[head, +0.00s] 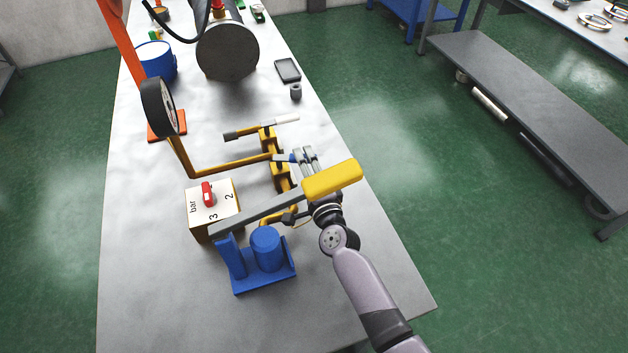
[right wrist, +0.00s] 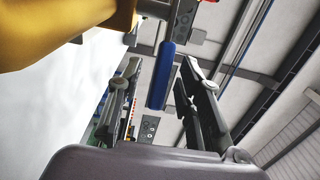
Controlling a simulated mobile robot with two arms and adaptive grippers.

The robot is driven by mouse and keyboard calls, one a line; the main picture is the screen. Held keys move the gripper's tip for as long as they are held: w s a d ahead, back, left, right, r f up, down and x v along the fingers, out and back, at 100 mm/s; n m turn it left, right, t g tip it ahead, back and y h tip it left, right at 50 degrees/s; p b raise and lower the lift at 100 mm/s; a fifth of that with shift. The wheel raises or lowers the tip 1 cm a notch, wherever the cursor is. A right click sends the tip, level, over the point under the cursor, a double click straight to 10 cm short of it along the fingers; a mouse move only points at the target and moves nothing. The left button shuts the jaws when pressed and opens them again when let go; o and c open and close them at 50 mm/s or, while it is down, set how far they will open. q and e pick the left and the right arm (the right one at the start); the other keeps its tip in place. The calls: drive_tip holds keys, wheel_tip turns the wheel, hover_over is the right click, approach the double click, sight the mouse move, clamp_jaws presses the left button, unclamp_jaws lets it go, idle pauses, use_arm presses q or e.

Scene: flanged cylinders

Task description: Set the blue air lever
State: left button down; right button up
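The blue air lever (head: 284,157) sticks out to the right from the brass valve row (head: 279,176). Its blue handle also shows in the right wrist view (right wrist: 162,75). My right gripper (head: 305,156) is at the handle's free end. In the right wrist view my right gripper (right wrist: 162,80) is open, with one finger on each side of the blue handle and visible gaps. The handle's far end reaches between the fingers; I cannot tell whether anything touches. My left gripper is not in view.
A yellow-gripped bar (head: 333,178) runs close beside my right gripper, over the blue pump (head: 265,250). A gauge (head: 160,107) and a box with a red knob (head: 211,205) stand left.

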drive_tip(key=v, duration=1)
drive_tip(key=shift+s, duration=0.25)
drive_tip(key=shift+w+d, duration=0.1)
